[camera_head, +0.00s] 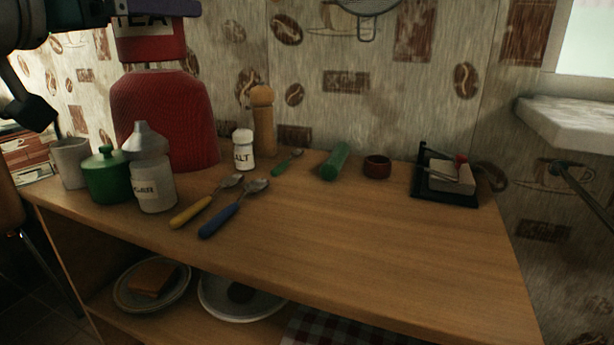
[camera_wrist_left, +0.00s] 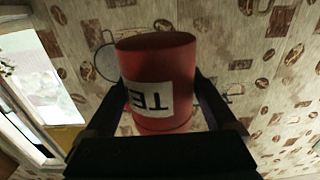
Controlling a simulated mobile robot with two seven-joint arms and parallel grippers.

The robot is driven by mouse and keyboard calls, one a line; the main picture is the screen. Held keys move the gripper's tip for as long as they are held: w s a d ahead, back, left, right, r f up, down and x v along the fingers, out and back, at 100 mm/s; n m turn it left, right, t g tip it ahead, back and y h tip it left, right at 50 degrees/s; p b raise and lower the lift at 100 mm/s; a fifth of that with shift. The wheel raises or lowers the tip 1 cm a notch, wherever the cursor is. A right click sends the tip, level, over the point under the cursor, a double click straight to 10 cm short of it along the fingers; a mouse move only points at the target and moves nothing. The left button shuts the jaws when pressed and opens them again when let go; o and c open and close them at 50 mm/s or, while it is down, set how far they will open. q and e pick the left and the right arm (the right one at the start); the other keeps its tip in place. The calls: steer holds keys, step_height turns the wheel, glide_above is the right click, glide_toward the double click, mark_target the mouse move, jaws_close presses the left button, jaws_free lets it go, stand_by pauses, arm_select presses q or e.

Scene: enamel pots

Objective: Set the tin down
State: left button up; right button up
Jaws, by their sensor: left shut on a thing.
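The red tin (camera_head: 152,45), with a white label lettered TEA, is held up in the air at the upper left of the head view. My left gripper (camera_head: 160,8) is shut on it near the top edge of that view. In the left wrist view the tin (camera_wrist_left: 158,85) sits between the two dark fingers (camera_wrist_left: 160,112), its label upside down there. In the head view it appears just above a large red rounded cover. I cannot tell the gap between them. My right gripper is not in view.
The wooden counter (camera_head: 390,240) is clear at front centre and right. The red cover (camera_head: 165,115), green pot (camera_head: 105,178), sugar dispenser (camera_head: 152,185), grey cup (camera_head: 71,163), salt shaker (camera_head: 243,152) and wooden mill (camera_head: 263,120) crowd its left. Spoons (camera_head: 235,208) lie near the middle.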

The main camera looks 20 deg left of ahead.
arm_select(q)
steer(key=f+b, duration=0.3)
steer(key=f, duration=0.3)
steer(key=f+b, duration=0.3)
steer(key=f, duration=0.4)
steer(key=f+b, duration=0.3)
steer(key=f, duration=0.4)
steer(key=shift+w+d, duration=0.2)
steer(key=shift+w, duration=0.1)
steer(key=shift+f, duration=0.15)
steer(key=shift+f, duration=0.6)
steer(key=o, duration=1.3)
steer(key=shift+r, duration=0.1)
